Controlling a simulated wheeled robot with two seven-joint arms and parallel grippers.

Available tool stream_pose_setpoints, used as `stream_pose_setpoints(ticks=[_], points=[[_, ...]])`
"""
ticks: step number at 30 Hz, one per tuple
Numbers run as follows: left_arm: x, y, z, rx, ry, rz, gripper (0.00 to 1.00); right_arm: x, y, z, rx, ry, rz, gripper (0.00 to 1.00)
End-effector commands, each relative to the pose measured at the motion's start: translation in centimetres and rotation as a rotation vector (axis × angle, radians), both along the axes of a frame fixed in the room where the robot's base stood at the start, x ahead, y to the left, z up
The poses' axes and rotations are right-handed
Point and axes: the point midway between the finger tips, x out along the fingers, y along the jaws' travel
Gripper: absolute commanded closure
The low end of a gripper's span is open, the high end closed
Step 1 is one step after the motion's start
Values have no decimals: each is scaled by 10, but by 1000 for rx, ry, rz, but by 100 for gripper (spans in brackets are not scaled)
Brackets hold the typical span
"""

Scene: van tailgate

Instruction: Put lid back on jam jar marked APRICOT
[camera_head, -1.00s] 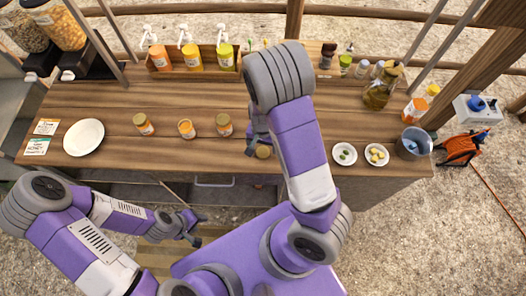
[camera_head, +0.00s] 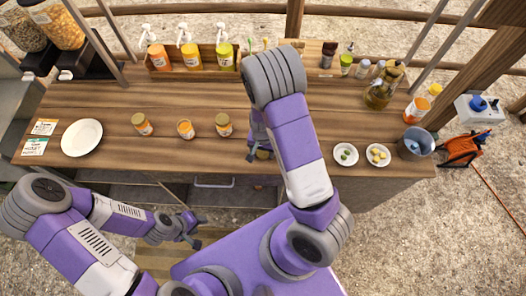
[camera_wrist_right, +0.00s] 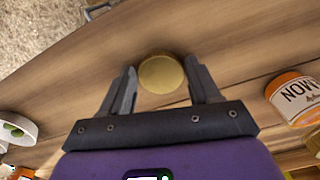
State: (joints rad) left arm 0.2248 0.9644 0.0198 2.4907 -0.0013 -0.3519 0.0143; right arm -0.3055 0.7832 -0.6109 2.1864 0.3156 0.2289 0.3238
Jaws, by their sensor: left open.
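Three jam jars stand on the wooden counter: the left jar (camera_head: 141,124), the middle jar (camera_head: 185,129), whose top looks open and orange, and the right jar (camera_head: 223,125) with a gold lid on. My left gripper (camera_head: 197,230) is open and empty, below the counter's front edge.
A white plate (camera_head: 82,137) and two cards lie at the left. Two small bowls (camera_head: 345,154) (camera_head: 377,155) and a metal bucket (camera_head: 415,143) stand at the right. Pump bottles line the back.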

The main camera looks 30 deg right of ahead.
Motion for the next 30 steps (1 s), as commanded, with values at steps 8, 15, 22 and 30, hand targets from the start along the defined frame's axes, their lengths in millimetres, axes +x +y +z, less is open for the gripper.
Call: stream_pose_setpoints(ticks=[8,15,22,30], points=[[0,0,0,0,0,0,57,0,0,0,0,0,0,75],[0,0,2,0,0,0,57,0,0,5,0,-1,0,75],[0,0,15,0,0,0,57,1,1,47,0,-6,3,75],[0,0,28,0,0,0,57,1,0,92,1,-2,1,75]])
